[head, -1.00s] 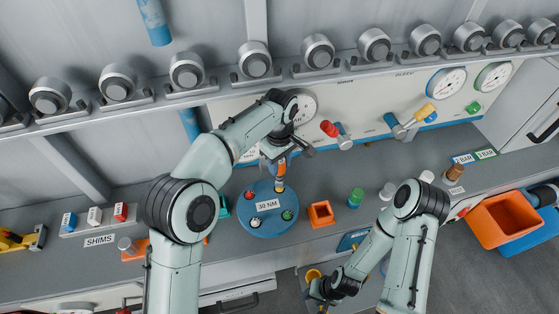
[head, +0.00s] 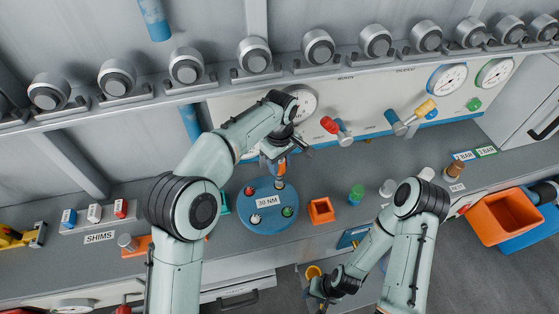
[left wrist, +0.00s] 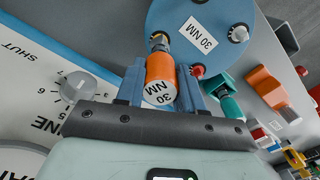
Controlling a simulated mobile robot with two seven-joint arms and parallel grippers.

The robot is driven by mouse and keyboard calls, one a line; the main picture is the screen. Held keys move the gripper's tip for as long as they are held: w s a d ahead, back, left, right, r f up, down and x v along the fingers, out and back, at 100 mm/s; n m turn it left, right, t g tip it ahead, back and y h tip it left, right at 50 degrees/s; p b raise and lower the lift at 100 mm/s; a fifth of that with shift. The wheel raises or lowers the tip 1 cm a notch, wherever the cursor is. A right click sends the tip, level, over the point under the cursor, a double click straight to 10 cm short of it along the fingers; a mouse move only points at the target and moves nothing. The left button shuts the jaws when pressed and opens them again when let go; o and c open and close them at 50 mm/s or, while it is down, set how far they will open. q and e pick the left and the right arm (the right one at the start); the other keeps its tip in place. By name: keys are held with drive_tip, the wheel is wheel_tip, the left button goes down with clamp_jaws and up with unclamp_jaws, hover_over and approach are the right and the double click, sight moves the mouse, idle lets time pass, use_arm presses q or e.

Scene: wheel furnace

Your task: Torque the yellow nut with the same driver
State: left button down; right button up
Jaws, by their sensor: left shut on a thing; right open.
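The orange driver (head: 281,168), marked 30 NM, stands over the far edge of the round blue plate (head: 248,222). My left gripper (head: 280,166) is shut on it; in the left wrist view its blue fingers flank the driver (left wrist: 160,72). The driver's metal tip meets the plate's edge. A red nut (head: 249,191), a white nut (head: 255,219) and a green nut (head: 287,212) show on the plate. My right gripper (head: 322,292) is open, low in front of the bench.
Valve handles, red (head: 329,125) and yellow (head: 425,109), stick out from the back panel. Shim blocks (head: 94,213) stand at the left.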

use_arm(q)
drive_tip(key=shift+f, duration=0.2)
drive_tip(key=c, duration=0.6)
unclamp_jaws()
wheel_tip(320, 180, up, 9)
drive_tip(key=shift+w+f+p, duration=0.15)
drive_tip(key=shift+f+p, duration=0.05)
drive_tip(key=shift+p, duration=0.45)
wheel_tip(320, 180, up, 5)
drive_tip(key=shift+f, duration=0.1)
use_arm(e)
drive_tip(key=shift+w+r, duration=0.75)
drive_tip(key=shift+w, duration=0.2)
use_arm(q)
drive_tip(key=shift+f, duration=0.1)
use_arm(e)
drive_tip(key=shift+s, duration=0.1)
